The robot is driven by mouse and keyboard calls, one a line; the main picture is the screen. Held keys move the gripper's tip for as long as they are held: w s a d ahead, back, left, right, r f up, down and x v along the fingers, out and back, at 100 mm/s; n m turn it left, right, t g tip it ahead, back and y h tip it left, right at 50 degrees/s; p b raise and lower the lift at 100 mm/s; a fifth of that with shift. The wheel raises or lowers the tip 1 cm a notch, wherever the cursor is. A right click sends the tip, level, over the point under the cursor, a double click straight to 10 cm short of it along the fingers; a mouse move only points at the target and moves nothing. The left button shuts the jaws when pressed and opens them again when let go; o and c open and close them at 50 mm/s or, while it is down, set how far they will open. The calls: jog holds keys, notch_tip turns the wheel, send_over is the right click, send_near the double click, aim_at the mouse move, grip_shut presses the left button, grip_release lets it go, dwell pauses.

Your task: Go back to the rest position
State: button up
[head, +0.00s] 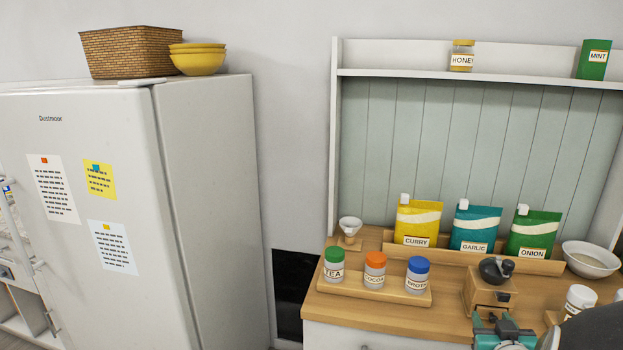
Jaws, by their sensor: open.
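My gripper (503,328) shows at the bottom edge of the head view, right of centre, as teal and dark parts. It is open, and nothing shows held in it. A dark rounded part of my arm fills the bottom right corner and covers part of the counter and a white-lidded jar (579,298).
Tea (334,268), cocoa (375,271) and a blue-lidded jar (417,276) stand on a wooden tray (350,288). Curry (416,223), garlic (474,228) and onion (533,235) pouches stand behind. A bowl (591,261) is at right. A fridge (210,200) stands left.

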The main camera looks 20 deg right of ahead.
jog(key=w+a+r+n+g+y, duration=0.1)
jog(key=w+a+r+g+y, duration=0.15)
jog(key=a, duration=0.75)
jog(key=w+a+r+n+g+y, duration=0.1)
jog(key=a+r+g, duration=0.15)
jog(key=a, duration=0.75)
jog(key=s+a+r+n+g+y, duration=0.1)
jog(key=s+a+y, duration=0.1)
jog(key=s+a, duration=0.3)
jog(key=s+a+n+g+y, duration=0.1)
jog(key=s+a, duration=0.4)
jog(key=a, duration=0.6)
jog(key=shift+a+r+n+g+y, duration=0.3)
jog(key=shift+a+r+n+y, duration=0.15)
jog(key=shift+y, duration=0.4)
jog(key=shift+d+f, duration=0.1)
jog(key=shift+f, duration=0.05)
jog(key=shift+c, duration=1.2)
jog(key=shift+d, duration=0.2)
